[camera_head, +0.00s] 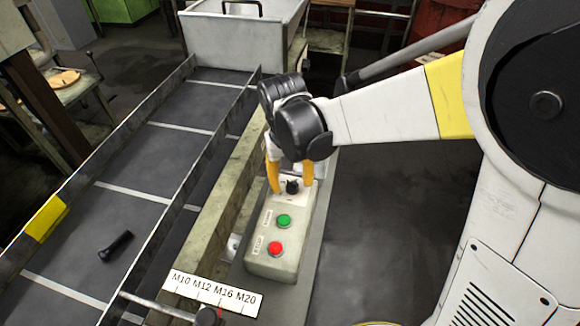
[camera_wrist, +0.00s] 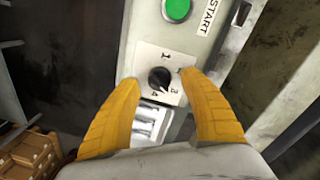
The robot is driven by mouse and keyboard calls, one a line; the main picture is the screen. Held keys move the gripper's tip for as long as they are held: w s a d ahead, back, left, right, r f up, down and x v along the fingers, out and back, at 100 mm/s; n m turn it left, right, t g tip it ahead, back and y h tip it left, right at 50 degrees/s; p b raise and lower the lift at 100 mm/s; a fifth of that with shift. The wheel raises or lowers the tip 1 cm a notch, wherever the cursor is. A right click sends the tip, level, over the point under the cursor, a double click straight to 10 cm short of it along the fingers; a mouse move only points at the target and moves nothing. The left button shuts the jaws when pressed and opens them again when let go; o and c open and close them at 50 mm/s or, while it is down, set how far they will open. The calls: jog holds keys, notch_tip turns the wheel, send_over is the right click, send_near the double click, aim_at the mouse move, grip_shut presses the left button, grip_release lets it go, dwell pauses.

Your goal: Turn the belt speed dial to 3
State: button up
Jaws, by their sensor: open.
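The belt speed dial (camera_wrist: 159,77) is a black round knob on a white square plate with numbers around it. The 1, 3 and 4 can be made out; the pointer seems to face the 3 and 4 side, but I cannot tell its exact setting. In the head view the dial (camera_head: 292,186) sits at the far end of the grey control box (camera_head: 272,255). My gripper (camera_head: 291,189) is open, its two yellow fingers on either side of the dial. In the wrist view the gripper (camera_wrist: 160,80) shows gaps beside the knob, with no clear contact.
The green START button (camera_head: 284,221) and red STOP button (camera_head: 275,249) are on the same box, nearer the camera. A conveyor belt (camera_head: 125,190) with a dark bolt (camera_head: 116,246) runs to the left. A label strip (camera_head: 213,293) reads M10 to M20. A grey bin (camera_head: 240,35) stands behind.

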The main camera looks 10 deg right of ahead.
aim_at(289, 186)
notch_tip(289, 186, up, 11)
jog(key=shift+a, duration=0.35)
jog(key=shift+s, duration=0.1)
jog(key=s+d+m+t, duration=0.1)
jog(key=s+d+t, duration=0.6)
jog(key=s+d, duration=0.3)
jog(key=d, duration=0.4)
jog(key=shift+s+d+f+y, duration=0.2)
jog(key=shift+s+f+y, duration=0.1)
jog(key=shift+s+y, duration=0.1)
